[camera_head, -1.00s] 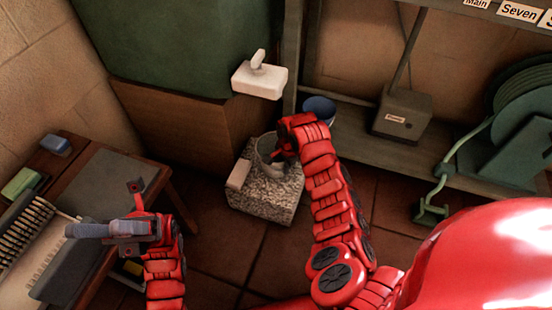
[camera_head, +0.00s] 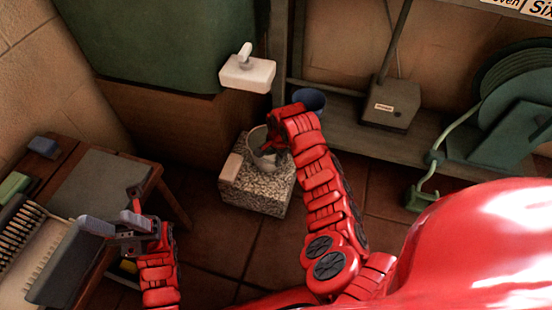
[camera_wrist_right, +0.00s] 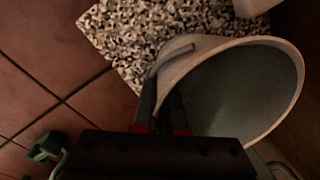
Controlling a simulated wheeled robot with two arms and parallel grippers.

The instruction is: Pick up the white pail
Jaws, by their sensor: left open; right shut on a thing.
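The white pail (camera_head: 257,144) is at the speckled stone block (camera_head: 256,193), partly hidden by my right gripper (camera_head: 272,152). In the right wrist view the pail (camera_wrist_right: 262,85) shows its open mouth, tilted toward the camera. The right gripper (camera_wrist_right: 170,100) is shut on the pail at its near rim side. Whether it grips the rim or the handle is hard to tell, and whether the pail's base touches the block is hidden.
A pale block (camera_head: 231,167) sits on the stone block's left side. A white tap fixture (camera_head: 247,72) juts out above. A blue pot (camera_head: 309,101) stands on the shelf behind my right arm. A grey box (camera_head: 390,106) and green hose reel (camera_head: 510,105) are at right.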

